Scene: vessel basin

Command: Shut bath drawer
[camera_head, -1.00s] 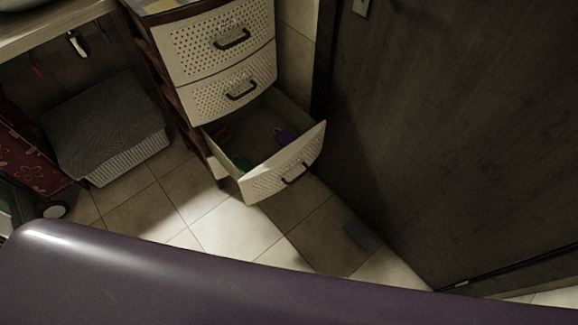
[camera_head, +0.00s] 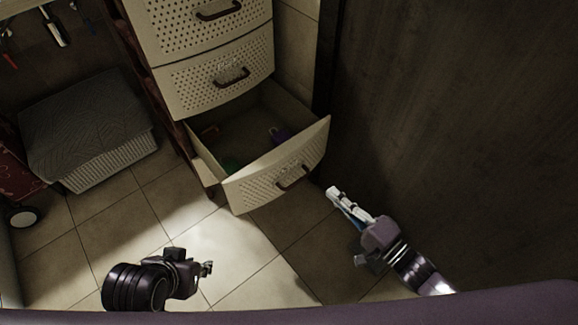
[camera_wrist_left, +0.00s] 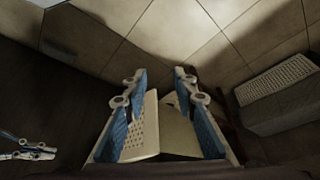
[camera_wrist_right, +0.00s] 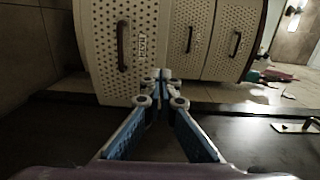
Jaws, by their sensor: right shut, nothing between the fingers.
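The bottom drawer (camera_head: 255,190) of the cream perforated drawer unit is pulled out, with several small objects inside. Its dark handle (camera_head: 293,177) is on the front panel. My right gripper (camera_head: 333,192) is shut and empty, a little to the right of the drawer front and apart from it. In the right wrist view the drawer front (camera_wrist_right: 152,40) and handle (camera_wrist_right: 123,46) are just beyond the fingertips. My left gripper (camera_head: 208,268) is low, in front of the drawer to the left. In the left wrist view its fingers (camera_wrist_left: 158,85) are spread apart, with the drawer beyond them.
Upper drawers (camera_head: 215,80) of the unit are closed. A dark door (camera_head: 450,120) stands close on the right. A covered basket (camera_head: 90,135) sits on the left, beside a wheeled red item (camera_head: 15,190). The tiled floor (camera_head: 230,245) in front is clear.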

